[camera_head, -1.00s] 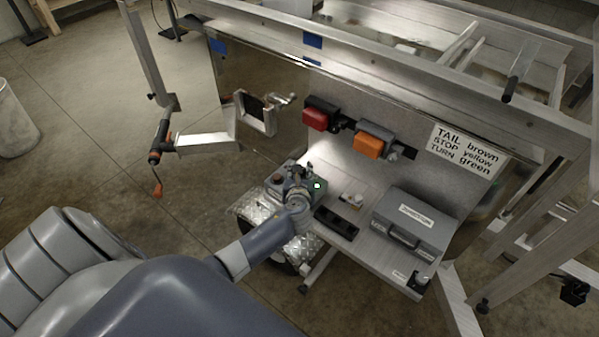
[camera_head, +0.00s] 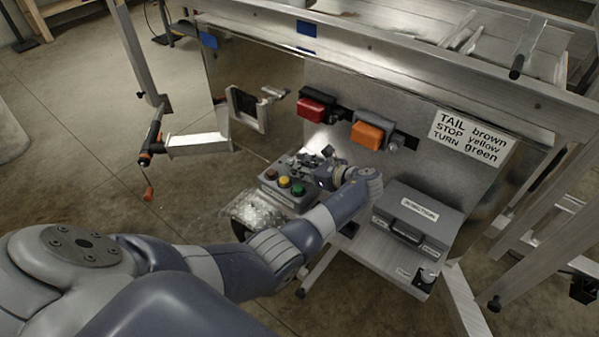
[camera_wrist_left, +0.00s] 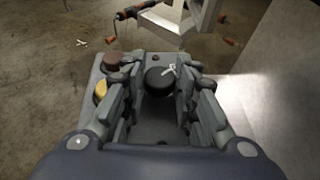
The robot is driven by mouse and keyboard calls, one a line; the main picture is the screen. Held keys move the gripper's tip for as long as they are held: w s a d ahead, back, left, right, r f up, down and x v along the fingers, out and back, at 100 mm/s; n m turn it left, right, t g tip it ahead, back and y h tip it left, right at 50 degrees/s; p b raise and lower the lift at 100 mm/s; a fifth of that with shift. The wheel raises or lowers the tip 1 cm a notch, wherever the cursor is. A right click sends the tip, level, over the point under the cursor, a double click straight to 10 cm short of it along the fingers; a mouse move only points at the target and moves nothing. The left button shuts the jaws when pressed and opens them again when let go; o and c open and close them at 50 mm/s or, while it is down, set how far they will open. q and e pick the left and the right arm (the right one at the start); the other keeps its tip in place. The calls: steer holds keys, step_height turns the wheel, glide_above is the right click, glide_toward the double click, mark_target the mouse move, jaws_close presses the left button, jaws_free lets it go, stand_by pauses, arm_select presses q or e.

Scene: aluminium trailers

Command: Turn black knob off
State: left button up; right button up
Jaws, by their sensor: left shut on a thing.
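A grey control box (camera_head: 280,196) stands on the shelf in front of the metal panel. Its brown-red button (camera_head: 271,174), yellow button (camera_head: 284,181) and green button (camera_head: 298,190) show in the head view. My left gripper (camera_head: 308,159) reaches over the far side of the box from the right. In the left wrist view, the black knob (camera_wrist_left: 159,82) with a pale mark sits between the two fingers, and my left gripper (camera_wrist_left: 161,78) is shut on it. In the head view the fingers hide the knob. My right gripper is out of view.
A red lamp (camera_head: 316,106) and an orange lamp (camera_head: 371,133) are mounted on the panel above. A labelled grey case (camera_head: 418,222) stands on the shelf to the right of my wrist. A metal bracket (camera_head: 250,108) juts out at the left.

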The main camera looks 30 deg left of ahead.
arm_select(q)
steer(key=shift+w+n+g+b, duration=0.1)
steer(key=shift+n+g+b, duration=0.5)
steer(key=shift+g+b, duration=0.1)
steer(key=o, duration=1)
steer(key=v, duration=1.2)
steer(key=shift+f, duration=0.1)
